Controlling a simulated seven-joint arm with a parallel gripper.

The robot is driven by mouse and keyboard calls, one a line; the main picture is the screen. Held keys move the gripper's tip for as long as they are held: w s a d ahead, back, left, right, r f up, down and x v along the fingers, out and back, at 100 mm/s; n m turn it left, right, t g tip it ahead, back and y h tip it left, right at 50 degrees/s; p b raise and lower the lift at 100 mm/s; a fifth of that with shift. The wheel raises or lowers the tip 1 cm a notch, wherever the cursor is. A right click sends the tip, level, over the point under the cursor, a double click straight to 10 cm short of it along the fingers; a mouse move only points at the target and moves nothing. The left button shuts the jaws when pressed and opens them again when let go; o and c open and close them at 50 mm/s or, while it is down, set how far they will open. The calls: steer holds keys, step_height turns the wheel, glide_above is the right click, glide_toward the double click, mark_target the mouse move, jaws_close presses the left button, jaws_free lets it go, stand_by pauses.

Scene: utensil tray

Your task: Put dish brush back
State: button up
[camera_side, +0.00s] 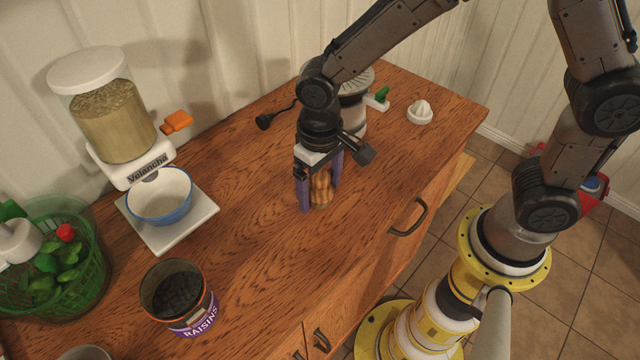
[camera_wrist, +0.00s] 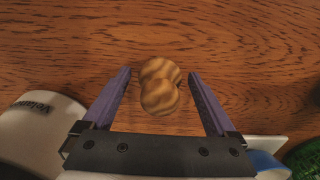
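I cannot make out a dish brush for certain in either view. My gripper (camera_side: 319,196) points down over the middle of the wooden counter, with its two purple fingers apart. A light-brown, wood-grained, knobbly object (camera_side: 321,187) stands between the fingers. In the wrist view, this object (camera_wrist: 160,95) shows as two rounded lobes between the fingertips of my gripper (camera_wrist: 160,75), with a gap on each side. Its lower part is hidden there, and I cannot tell whether it belongs to a brush. No utensil tray is visible.
A dispenser (camera_side: 115,115) stands at the back left, with a blue bowl (camera_side: 160,198) on its white base. A raisins can (camera_side: 180,300) and green basket (camera_side: 60,280) are at front left. A white juicer (camera_side: 420,112) and a cylindrical appliance (camera_side: 352,108) are behind.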

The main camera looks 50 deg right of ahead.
mark_target(321, 174)
steer(key=shift+r, duration=0.1)
step_height(321, 174, up, 11)
steer(key=shift+f, duration=0.1)
steer(key=shift+r, duration=0.75)
steer(key=s+d+r+t, duration=0.2)
steer(key=s+d, duration=0.5)
steer(key=s+d+r+t, duration=0.2)
steer(key=s+d+t, duration=0.1)
steer(key=s+d, duration=0.5)
steer(key=shift+d+r+t, duration=0.3)
